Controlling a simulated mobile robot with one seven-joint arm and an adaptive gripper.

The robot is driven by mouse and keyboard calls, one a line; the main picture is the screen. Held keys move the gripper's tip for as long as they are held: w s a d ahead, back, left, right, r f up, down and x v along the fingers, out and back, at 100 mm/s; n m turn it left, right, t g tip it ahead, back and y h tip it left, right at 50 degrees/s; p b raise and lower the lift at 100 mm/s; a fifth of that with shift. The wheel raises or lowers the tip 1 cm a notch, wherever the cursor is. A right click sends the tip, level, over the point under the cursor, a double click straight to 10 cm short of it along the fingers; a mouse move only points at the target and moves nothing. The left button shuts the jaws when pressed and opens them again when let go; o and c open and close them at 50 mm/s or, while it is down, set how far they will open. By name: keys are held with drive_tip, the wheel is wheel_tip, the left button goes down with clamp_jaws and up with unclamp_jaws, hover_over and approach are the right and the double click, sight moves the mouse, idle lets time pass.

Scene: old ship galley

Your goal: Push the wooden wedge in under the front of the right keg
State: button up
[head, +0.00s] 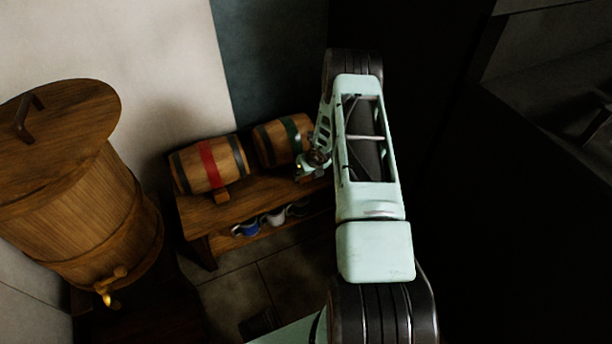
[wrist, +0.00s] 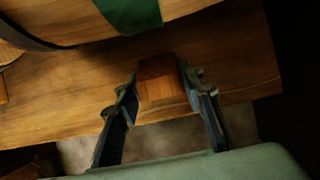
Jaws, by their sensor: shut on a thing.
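The right keg (head: 268,144) has a green band and lies on its side on a wooden bench (head: 222,216). Its underside and green band (wrist: 130,12) fill the top of the wrist view. The wooden wedge (wrist: 160,88) is reddish brown and sits between the two fingers of my gripper (wrist: 159,78), which is shut on it. The wedge is at the bench's front edge, in front of the keg, with a strip of bench showing between them. I cannot tell whether it touches the bench top. In the head view my gripper (head: 306,170) is at the keg's right front and the wedge is hidden.
A large wooden barrel (head: 85,200) with a brass tap stands at the left. Mugs (head: 247,229) sit on the shelf below the bench top.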

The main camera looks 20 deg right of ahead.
drive_tip(key=shift+w, duration=1.2)
drive_tip(key=shift+w+a+f+p, duration=0.15)
drive_tip(key=shift+w+p, duration=0.25)
drive_tip(key=shift+w, duration=0.9)
drive_tip(key=o, duration=0.9)
drive_tip(key=shift+o, duration=0.2)
drive_tip(key=shift+c, duration=0.5)
